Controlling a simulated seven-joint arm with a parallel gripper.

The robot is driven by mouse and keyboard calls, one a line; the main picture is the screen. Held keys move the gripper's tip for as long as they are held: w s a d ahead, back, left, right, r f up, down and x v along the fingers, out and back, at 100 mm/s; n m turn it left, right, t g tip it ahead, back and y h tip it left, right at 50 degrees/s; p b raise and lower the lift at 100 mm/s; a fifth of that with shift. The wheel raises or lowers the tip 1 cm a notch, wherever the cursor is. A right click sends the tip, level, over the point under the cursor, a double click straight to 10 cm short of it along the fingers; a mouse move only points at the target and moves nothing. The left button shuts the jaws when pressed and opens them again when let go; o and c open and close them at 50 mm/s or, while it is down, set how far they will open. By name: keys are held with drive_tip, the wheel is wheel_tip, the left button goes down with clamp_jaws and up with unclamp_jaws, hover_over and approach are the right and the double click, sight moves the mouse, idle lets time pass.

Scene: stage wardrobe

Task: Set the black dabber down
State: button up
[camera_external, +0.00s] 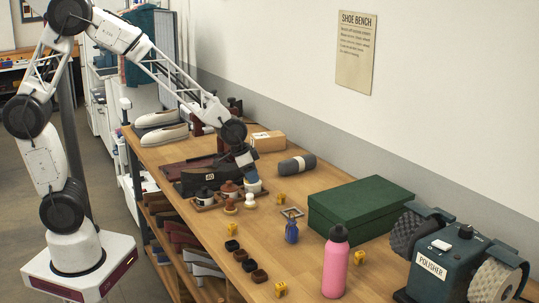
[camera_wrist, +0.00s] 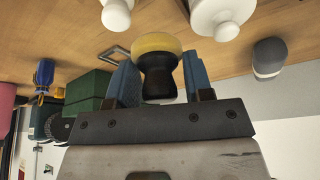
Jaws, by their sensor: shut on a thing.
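The black dabber (camera_wrist: 158,82) has a dark waisted handle and a yellow pad (camera_wrist: 157,43). In the wrist view it sits upright between the blue fingers of my gripper (camera_wrist: 160,84), which is shut on its handle. In the external view my gripper (camera_external: 250,172) is low over the bench, at the right end of the row of pots. The dabber cannot be made out there. Whether its pad touches anything is unclear. A white-handled dabber (camera_external: 250,201) and a brown dabber (camera_external: 230,206) stand in front of the pots.
A white pot (camera_external: 253,187) is close by my gripper; a brown pot (camera_external: 230,189) and a black-lidded pot (camera_external: 204,197) are left of it.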

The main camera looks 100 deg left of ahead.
drive_tip(key=w+a+f, duration=0.1)
drive_tip(key=w+a, duration=0.1)
drive_tip(key=a, duration=0.1)
drive_tip(key=w+a, duration=0.3)
drive_tip(key=a, duration=0.1)
drive_tip(key=w+a+f, duration=0.1)
drive_tip(key=w+a, duration=0.2)
drive_tip(key=shift+w+a+f, duration=0.25)
drive_tip(key=shift+a+f, duration=0.05)
drive_tip(key=shift+f, duration=0.05)
drive_tip(key=shift+w+a, duration=0.1)
hover_over(325, 185)
drive_tip(key=s, duration=0.1)
drive_tip(key=shift+d+f, duration=0.35)
drive_tip(key=shift+f, duration=0.4)
drive_tip(key=shift+f, duration=1.75)
drive_tip(key=shift+f, duration=0.1)
drive_tip(key=o, duration=1)
drive_tip(key=shift+c, duration=0.2)
